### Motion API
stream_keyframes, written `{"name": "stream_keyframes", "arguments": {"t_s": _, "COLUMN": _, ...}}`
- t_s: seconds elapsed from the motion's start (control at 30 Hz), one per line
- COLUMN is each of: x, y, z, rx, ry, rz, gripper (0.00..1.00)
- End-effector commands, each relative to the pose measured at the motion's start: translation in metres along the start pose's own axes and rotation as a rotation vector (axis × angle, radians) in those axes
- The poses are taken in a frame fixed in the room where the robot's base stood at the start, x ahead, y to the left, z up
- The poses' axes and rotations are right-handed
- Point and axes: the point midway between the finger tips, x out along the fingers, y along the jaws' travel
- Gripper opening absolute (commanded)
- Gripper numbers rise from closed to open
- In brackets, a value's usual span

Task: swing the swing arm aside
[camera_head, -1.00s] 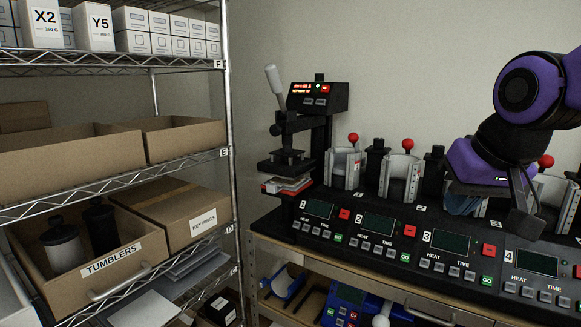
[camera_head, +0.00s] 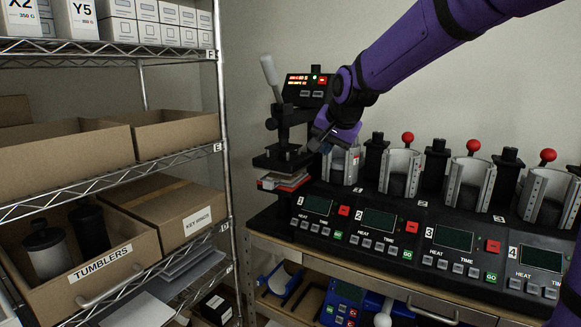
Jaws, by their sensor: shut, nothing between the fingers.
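The swing-arm press (camera_head: 297,120) stands at the left end of the bench. It has a pale upright lever handle (camera_head: 270,78), a black swing arm (camera_head: 289,117) and a dark upper plate (camera_head: 283,158) over a base with a red and white item (camera_head: 284,181). Its lit display (camera_head: 309,84) is at the top. My gripper (camera_head: 318,147) is shut and empty, just right of the swing arm and plate, in front of the press column. Whether it touches the press cannot be told. My purple wrist hides part of the column and the first mug press.
Several mug presses (camera_head: 400,172) with red-knobbed levers stand in a row to the right, behind numbered control panels (camera_head: 379,218). A wire shelf (camera_head: 110,172) with cartons and a tumblers box (camera_head: 99,271) is at the left. Open air lies between shelf and press.

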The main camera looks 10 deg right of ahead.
Motion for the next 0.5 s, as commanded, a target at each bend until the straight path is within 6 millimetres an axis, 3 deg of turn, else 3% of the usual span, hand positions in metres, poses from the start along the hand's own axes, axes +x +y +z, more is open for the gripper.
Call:
{"name": "stream_keyframes", "arguments": {"t_s": 0.13, "x": 0.0110, "y": -0.0060, "z": -0.0047, "rx": 0.023, "ry": 0.004, "rz": -0.004, "gripper": 0.00}}
{"name": "stream_keyframes", "arguments": {"t_s": 0.5, "x": 0.0127, "y": -0.0072, "z": -0.0055, "rx": 0.028, "ry": 0.005, "rz": -0.005, "gripper": 0.00}}
